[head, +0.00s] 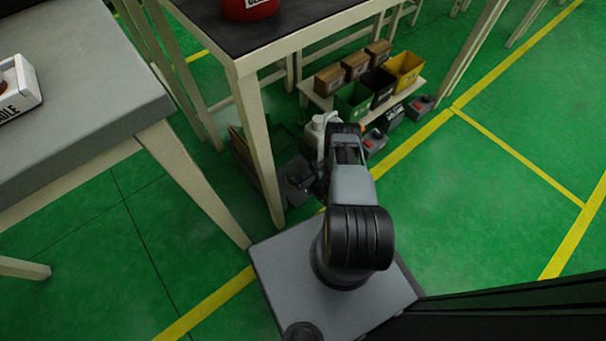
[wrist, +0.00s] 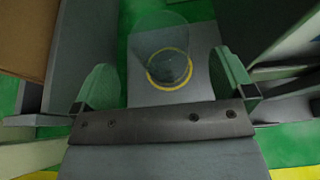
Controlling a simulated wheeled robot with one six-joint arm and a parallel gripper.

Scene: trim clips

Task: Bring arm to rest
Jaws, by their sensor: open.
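My arm (head: 350,185) rises from my base and reaches away from it, toward the floor area beside the dark-topped table. In the wrist view my gripper (wrist: 165,75) has its two greenish fingers wide apart. No object is clasped between them. A see-through, cup-like shape with a yellow ring (wrist: 168,68) shows between and beyond the fingers, over a grey surface; I cannot tell what it is or how far off it stands. In the head view the fingers are not clear, as the arm's far end merges with dark shapes near the table leg.
A dark-topped table (head: 285,32) with pale legs stands ahead, a red container (head: 248,8) on it. A grey table (head: 75,95) at left bears a white box (head: 18,92). A low shelf (head: 405,95) holds several bins and boxes near the arm. Green floor (head: 480,210) at right is open.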

